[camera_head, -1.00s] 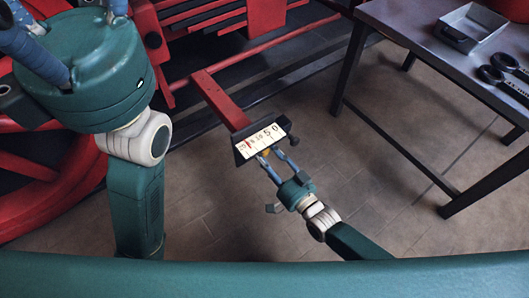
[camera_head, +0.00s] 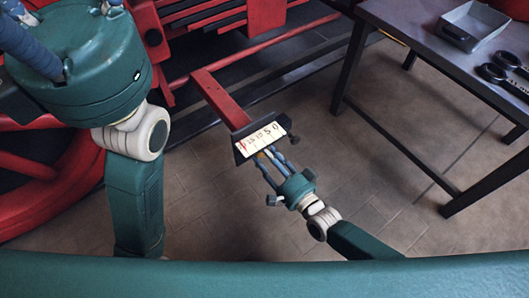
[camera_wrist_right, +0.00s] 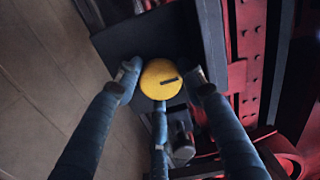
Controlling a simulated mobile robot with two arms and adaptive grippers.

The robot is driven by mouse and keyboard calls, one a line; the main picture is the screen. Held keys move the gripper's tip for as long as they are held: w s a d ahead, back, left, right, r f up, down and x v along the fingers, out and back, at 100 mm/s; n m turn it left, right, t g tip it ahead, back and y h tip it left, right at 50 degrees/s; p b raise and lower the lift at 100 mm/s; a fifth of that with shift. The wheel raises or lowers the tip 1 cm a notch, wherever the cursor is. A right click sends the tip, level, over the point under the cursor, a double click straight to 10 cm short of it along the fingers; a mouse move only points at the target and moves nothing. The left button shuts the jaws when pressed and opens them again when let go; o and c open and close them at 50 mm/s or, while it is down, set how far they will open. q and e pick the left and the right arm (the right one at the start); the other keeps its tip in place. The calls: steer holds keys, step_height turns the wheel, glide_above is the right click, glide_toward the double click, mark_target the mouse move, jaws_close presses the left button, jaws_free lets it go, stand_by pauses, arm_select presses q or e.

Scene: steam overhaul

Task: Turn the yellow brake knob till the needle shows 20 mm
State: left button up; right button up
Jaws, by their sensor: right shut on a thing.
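The gauge (camera_head: 262,138) is a white plate with black numbers in a dark housing, on the end of a red bar. Its red needle (camera_head: 243,146) stands near the left end of the scale, left of the larger 5 and 0. The small numbers beside it are too blurred for an exact reading. The round yellow brake knob (camera_wrist_right: 156,86) with a dark mark shows in the right wrist view. My right gripper (camera_head: 267,157) is shut on it, its blue fingers around the rim. My left gripper (camera_head: 28,45) is at the upper left, its fingertips cut off.
A dark metal table (camera_head: 425,38) stands at the upper right with a grey tray (camera_head: 474,22) and black-handled tools (camera_head: 503,72) on it. Red machine framework (camera_head: 215,95) lies behind and left of the gauge. Tiled floor (camera_head: 330,175) is open between gauge and table.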

steer(key=shift+s+a+f, duration=0.2)
steer(key=shift+s+f, duration=0.15)
steer(key=o, duration=0.9)
steer(key=shift+w+r, duration=0.1)
steer(key=shift+r, duration=0.05)
steer(key=shift+d+r, duration=0.1)
